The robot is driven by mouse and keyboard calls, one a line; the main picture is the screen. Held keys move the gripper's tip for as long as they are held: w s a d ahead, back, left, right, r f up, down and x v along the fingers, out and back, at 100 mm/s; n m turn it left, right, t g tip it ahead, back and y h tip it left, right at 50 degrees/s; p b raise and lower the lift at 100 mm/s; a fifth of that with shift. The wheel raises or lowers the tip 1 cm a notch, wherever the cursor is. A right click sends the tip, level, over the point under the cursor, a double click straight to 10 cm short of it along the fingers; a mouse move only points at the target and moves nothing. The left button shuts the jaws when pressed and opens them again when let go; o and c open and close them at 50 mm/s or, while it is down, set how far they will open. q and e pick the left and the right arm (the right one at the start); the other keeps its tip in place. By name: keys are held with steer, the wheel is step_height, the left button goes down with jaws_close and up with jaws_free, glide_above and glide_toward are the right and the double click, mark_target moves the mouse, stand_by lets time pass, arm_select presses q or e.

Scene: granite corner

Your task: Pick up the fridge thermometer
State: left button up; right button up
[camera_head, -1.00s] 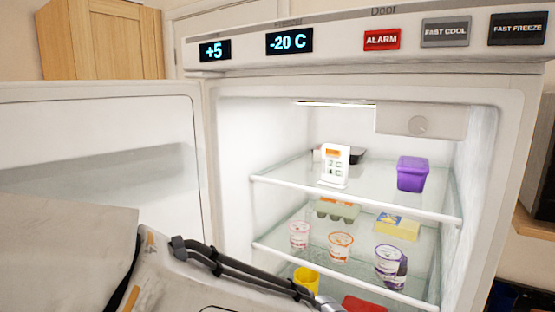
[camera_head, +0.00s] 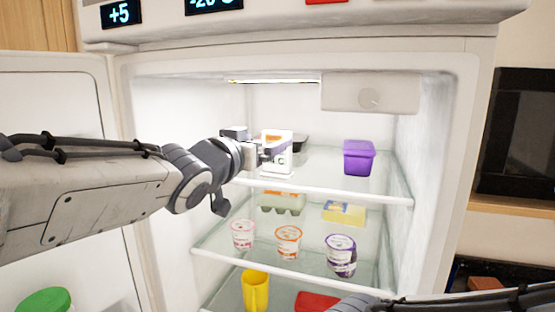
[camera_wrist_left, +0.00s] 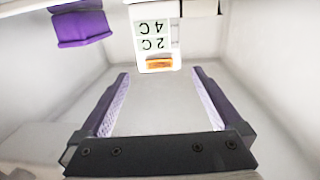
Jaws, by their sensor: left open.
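The fridge thermometer (camera_head: 280,166) is a small white upright stand with an orange patch and "2 C" and "4 C" markings. It stands on the top glass shelf, left of a purple tub. My left gripper (camera_head: 266,152) reaches in from the left and partly covers the thermometer in the head view. In the left wrist view the open jaws (camera_wrist_left: 160,73) have nothing between them. The thermometer (camera_wrist_left: 155,38) shows upside down there, beyond the fingertips and roughly centred between them. My right gripper is out of view.
The purple tub (camera_head: 359,157) stands right of the thermometer, and a dark container (camera_head: 300,142) is behind it. The lower shelf holds an egg carton (camera_head: 282,201), a yellow packet (camera_head: 345,213) and several pots. A yellow cup (camera_head: 255,292) stands below. The open door is at left.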

mark_target(273, 135)
arm_select(q)
steer(key=x, duration=0.4)
steer(key=shift+w+d+r+p, duration=0.15)
steer(key=shift+w+r+p, duration=0.05)
steer(key=shift+w+p, duration=0.15)
steer(key=p+x, duration=0.2)
steer(key=x, duration=0.2)
steer(key=shift+w+d, duration=0.25)
steer(key=shift+w, duration=0.05)
steer(key=shift+w+d, duration=0.1)
steer(key=shift+w, duration=0.2)
steer(key=shift+c, duration=0.3)
steer(key=c, duration=1.1)
